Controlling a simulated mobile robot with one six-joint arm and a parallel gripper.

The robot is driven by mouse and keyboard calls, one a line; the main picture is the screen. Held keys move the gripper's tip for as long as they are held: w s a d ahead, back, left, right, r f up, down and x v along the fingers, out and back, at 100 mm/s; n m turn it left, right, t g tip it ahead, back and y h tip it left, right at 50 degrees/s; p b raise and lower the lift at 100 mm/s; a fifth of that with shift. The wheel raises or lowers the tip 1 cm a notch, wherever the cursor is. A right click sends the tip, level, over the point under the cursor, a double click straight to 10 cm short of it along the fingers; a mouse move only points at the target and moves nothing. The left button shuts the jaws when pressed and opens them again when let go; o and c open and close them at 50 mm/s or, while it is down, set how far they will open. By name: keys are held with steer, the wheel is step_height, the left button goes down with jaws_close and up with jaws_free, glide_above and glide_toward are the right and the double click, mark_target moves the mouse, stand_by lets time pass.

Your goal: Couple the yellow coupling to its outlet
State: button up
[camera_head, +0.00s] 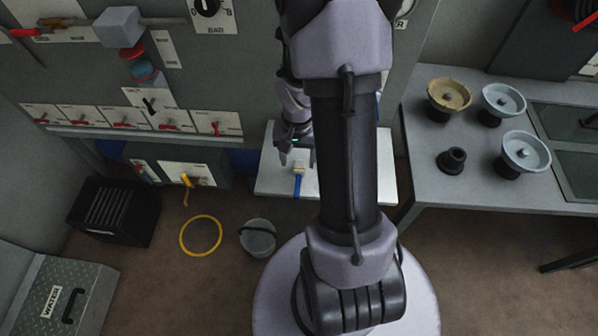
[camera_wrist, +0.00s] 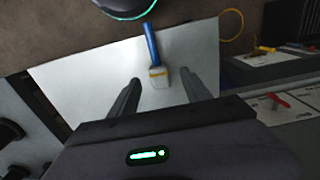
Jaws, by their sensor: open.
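The yellow coupling (camera_head: 187,180) is at a low white panel (camera_head: 200,170) at centre left. A short yellow piece hangs below it, and a yellow hose loop (camera_head: 184,240) lies on the floor. I cannot tell whether the coupling is seated in an outlet. In the wrist view a yellow part (camera_wrist: 267,49) shows at the right, with a yellow hose (camera_wrist: 241,22) beside it. My gripper (camera_head: 298,160) is open and empty above a white board (camera_head: 270,185), away from the coupling. Its fingers (camera_wrist: 162,84) point toward a blue-handled brush (camera_wrist: 152,45) lying on that board.
A grey bucket (camera_head: 258,238) and a black crate (camera_head: 112,212) stand on the floor. Several bowl-like fittings stand on the right table (camera_head: 430,190). A grey wall panel (camera_head: 235,60) with switches rises behind. The floor around the yellow hose is open.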

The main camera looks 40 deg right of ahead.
mark_target(299, 168)
steer(key=f+b, duration=0.3)
steer(key=f, duration=0.2)
steer(key=shift+d+f, duration=0.2)
steer(key=shift+r, duration=0.1)
jaws_close()
